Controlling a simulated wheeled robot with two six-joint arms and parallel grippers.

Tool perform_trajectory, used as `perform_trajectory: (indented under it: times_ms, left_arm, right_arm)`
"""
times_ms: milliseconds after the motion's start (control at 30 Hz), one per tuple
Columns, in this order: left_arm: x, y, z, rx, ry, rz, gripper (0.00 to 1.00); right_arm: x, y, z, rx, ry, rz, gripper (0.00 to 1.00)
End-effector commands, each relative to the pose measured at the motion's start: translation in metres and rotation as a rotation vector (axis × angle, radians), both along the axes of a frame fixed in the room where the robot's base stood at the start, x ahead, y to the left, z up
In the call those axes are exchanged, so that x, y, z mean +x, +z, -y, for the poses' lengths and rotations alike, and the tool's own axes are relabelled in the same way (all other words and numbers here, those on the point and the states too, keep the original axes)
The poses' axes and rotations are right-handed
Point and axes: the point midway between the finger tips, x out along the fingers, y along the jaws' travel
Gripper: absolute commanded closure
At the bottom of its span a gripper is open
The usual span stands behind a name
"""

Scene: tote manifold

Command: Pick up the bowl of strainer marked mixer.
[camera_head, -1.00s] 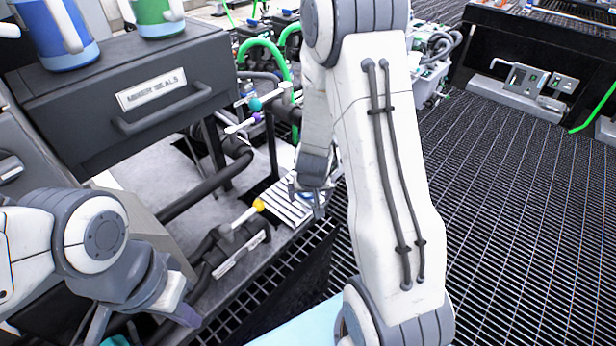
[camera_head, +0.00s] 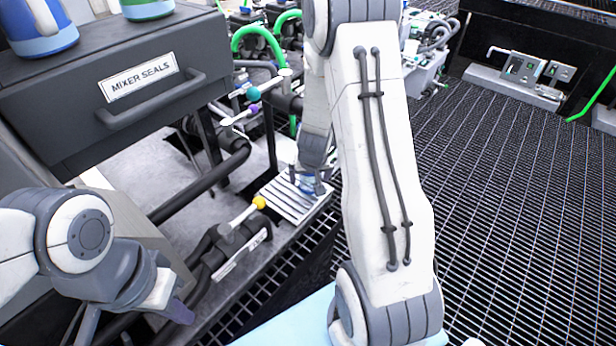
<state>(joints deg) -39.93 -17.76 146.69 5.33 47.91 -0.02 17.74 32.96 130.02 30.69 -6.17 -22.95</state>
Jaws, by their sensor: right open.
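A small bluish, clear-looking piece (camera_head: 308,186), possibly the strainer bowl, shows at the slatted grey tray (camera_head: 283,206). My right gripper (camera_head: 313,184) points down over the tray, open, with its fingers close around or just above this piece. I cannot tell whether they touch it. A dark pipe fitting with a yellow-tipped handle (camera_head: 259,202) and a white label (camera_head: 242,254) lies left of the tray; its label is too small to read. My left gripper (camera_head: 172,312) is at the lower left, away from these things, and its jaw opening is not clear.
A dark drawer (camera_head: 75,120) labelled "MIXER SEALS" overhangs the left side, with two cups on top. Black pipes (camera_head: 200,183) and green hoses (camera_head: 258,38) run behind the tray. Dark floor grating (camera_head: 500,210) lies open on the right.

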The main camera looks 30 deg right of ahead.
Motion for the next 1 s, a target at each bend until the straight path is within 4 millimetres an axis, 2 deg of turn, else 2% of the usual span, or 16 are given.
perform_trajectory:
  times_ms: [67, 100, 167, 300, 667, 1000]
  left_arm:
    - [0.0, 0.001, 0.0, -0.001, 0.0, 0.001, 1.0]
    - [0.0, 0.001, 0.0, -0.001, 0.0, 0.001, 1.0]
    - [0.0, 0.001, 0.0, -0.001, 0.0, 0.001, 1.0]
    - [0.0, 0.001, 0.0, -0.001, 0.0, 0.001, 1.0]
    - [0.0, 0.004, 0.0, 0.0, 0.0, 0.0, 1.0]
    - [0.0, 0.019, 0.0, 0.0, 0.0, 0.0, 1.0]
  right_arm:
    - [0.0, 0.001, 0.0, 0.0, -0.001, 0.0, 0.04]
    - [0.0, 0.001, 0.0, 0.0, -0.001, 0.0, 0.19]
    - [0.0, 0.001, 0.0, 0.0, 0.0, -0.001, 0.42]
    - [0.0, 0.001, -0.001, 0.0, 0.0, 0.0, 0.95]
    - [0.001, 0.004, -0.002, 0.0, 0.003, 0.0, 0.95]
    - [0.002, 0.017, -0.003, 0.0, 0.005, 0.0, 0.95]
